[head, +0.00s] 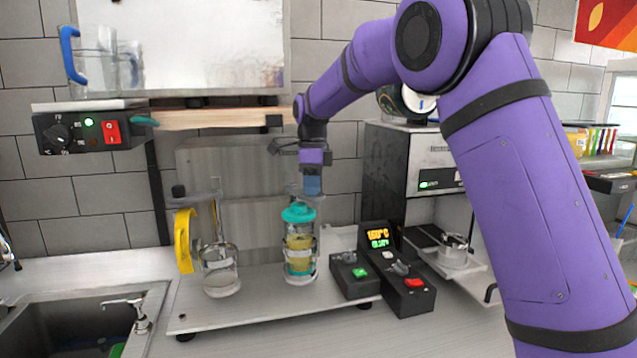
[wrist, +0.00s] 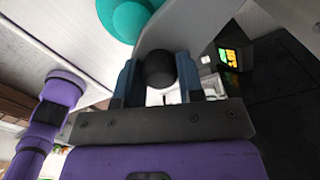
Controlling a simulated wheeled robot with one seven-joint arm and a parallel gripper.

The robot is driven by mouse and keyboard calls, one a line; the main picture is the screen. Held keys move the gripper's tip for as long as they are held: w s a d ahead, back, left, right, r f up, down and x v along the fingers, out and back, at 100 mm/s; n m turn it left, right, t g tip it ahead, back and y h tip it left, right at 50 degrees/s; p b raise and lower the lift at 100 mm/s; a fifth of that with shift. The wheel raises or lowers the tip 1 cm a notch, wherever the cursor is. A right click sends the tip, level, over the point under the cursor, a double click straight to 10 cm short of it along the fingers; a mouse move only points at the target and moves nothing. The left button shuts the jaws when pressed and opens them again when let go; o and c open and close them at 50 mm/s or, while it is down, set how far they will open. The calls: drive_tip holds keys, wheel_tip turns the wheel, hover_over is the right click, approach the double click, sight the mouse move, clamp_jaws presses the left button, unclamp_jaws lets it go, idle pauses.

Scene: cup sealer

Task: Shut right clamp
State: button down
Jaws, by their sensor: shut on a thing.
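The right clamp stands at the right station of the cup sealer, its round black knob (wrist: 160,68) clear in the wrist view. My gripper (head: 312,185) is above and slightly right of the teal-lidded cup (head: 299,213) in the head view. In the wrist view, its two blue fingers (wrist: 160,80) are on either side of the knob and shut on it. The fingers hide most of the right clamp's lever in the head view. The cup holds something yellow and stands upright; its teal lid also shows at the top of the wrist view (wrist: 128,15).
The left clamp has a black knob (head: 178,191) beside a yellow handle (head: 184,240) and a clear glass cup (head: 220,270). A control box (head: 385,270) with a lit display stands close on the right. A wooden shelf (head: 215,118) and a metal panel are behind.

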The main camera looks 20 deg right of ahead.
drive_tip(key=a+m, duration=0.2)
drive_tip(key=shift+s+m, duration=0.3)
drive_tip(key=shift+s+a+m, duration=0.1)
drive_tip(key=shift+a+m, duration=0.85)
drive_tip(key=shift+m, duration=0.35)
drive_tip(key=c, duration=0.7)
unclamp_jaws()
drive_tip(key=shift+c, duration=0.2)
wheel_tip(320, 180, up, 11)
drive_tip(key=shift+f, duration=0.15)
